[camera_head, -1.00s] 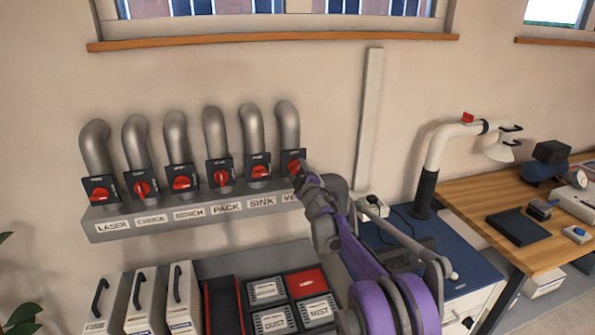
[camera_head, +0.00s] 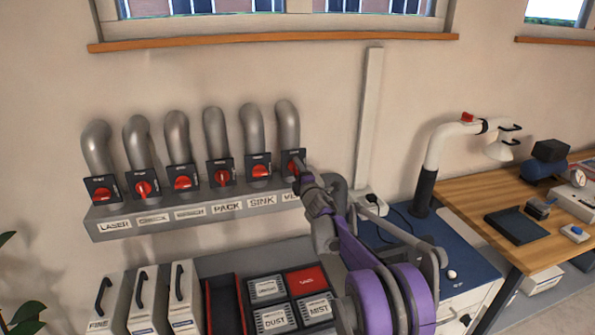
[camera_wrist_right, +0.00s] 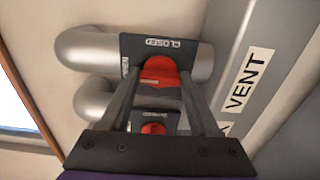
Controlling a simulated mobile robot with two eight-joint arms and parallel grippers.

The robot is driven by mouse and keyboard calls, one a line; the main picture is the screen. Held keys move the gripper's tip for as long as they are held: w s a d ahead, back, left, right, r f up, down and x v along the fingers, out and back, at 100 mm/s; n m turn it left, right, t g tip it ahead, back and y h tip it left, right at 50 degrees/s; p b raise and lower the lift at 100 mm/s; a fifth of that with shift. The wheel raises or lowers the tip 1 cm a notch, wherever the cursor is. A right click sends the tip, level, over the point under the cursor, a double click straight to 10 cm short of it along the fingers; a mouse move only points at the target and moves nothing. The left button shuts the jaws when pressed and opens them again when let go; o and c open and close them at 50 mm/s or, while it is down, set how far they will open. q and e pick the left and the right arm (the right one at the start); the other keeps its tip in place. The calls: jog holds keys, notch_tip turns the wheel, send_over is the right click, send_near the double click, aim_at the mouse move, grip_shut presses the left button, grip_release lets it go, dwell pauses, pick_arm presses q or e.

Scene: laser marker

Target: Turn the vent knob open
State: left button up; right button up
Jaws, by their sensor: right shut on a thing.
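The vent knob (camera_wrist_right: 160,72) is red and sits on a black plate (camera_wrist_right: 130,46) with the word CLOSED on it, beside the VENT label (camera_wrist_right: 248,80). In the head view the knob (camera_head: 292,166) shows at the right end of the row, partly hidden by my right gripper (camera_head: 299,170). In the right wrist view my right gripper (camera_wrist_right: 165,82) has its two fingers on either side of the red knob, shut on it. My left gripper is not in view.
Several other red knobs, such as the sink knob (camera_head: 259,171), stand left along the grey shelf (camera_head: 150,222), each under a bent pipe. A wooden bench (camera_head: 470,195) is at right.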

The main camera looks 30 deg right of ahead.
dwell(0.4)
jog(key=o, duration=1.4)
jog(key=shift+c, duration=0.2)
jog(key=shift+s, duration=0.1)
jog(key=shift+s+a+f, duration=0.1)
jog(key=shift+s, duration=0.25)
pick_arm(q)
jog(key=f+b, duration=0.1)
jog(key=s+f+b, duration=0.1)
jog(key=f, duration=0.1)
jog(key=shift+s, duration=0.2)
pick_arm(e)
jog(key=v, duration=1)
